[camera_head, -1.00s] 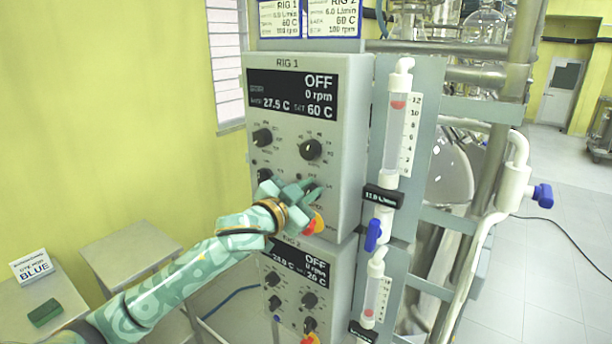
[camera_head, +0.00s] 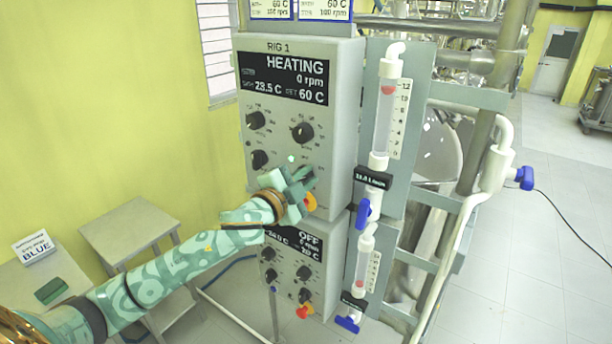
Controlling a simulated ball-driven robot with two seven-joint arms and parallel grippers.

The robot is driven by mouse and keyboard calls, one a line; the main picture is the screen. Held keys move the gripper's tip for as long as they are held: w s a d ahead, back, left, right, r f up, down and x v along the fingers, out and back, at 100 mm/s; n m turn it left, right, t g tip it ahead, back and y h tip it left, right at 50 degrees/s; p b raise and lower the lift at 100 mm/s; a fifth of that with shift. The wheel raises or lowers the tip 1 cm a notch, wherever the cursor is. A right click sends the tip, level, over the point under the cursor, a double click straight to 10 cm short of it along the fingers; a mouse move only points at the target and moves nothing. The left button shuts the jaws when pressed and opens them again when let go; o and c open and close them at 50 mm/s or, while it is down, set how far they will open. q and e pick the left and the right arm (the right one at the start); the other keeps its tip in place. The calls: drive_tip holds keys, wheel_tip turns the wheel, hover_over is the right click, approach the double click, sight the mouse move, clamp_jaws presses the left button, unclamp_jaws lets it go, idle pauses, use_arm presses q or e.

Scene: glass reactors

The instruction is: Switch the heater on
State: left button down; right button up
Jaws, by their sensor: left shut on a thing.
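The RIG 1 control box (camera_head: 346,120) is a grey panel with a black display (camera_head: 284,78) that reads HEATING, 0 rpm, 23.5 C and SET 60 C. Black knobs (camera_head: 302,132) sit below the display. My left gripper (camera_head: 304,180) is at the lower part of this panel, its fingers shut on a knob that they hide. An orange-red button (camera_head: 310,202) shows just beside the fingers. My right gripper is not in view.
The RIG 2 box (camera_head: 322,270), reading OFF, is below. Flow tubes with blue valves (camera_head: 364,212) stand close on the right.

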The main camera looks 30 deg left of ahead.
use_arm(q)
drive_tip(key=shift+f, duration=0.45)
drive_tip(key=c, duration=1.4)
unclamp_jaws()
drive_tip(key=shift+c, duration=0.2)
drive_tip(key=shift+o, duration=0.3)
drive_tip(key=shift+a+r, duration=0.1)
drive_tip(key=shift+a, duration=0.2)
drive_tip(key=s+a+b, duration=0.1)
drive_tip(key=s, duration=1.5)
drive_tip(key=shift+s+b, duration=0.15)
drive_tip(key=shift+b, duration=0.2)
drive_tip(key=shift+r, duration=0.1)
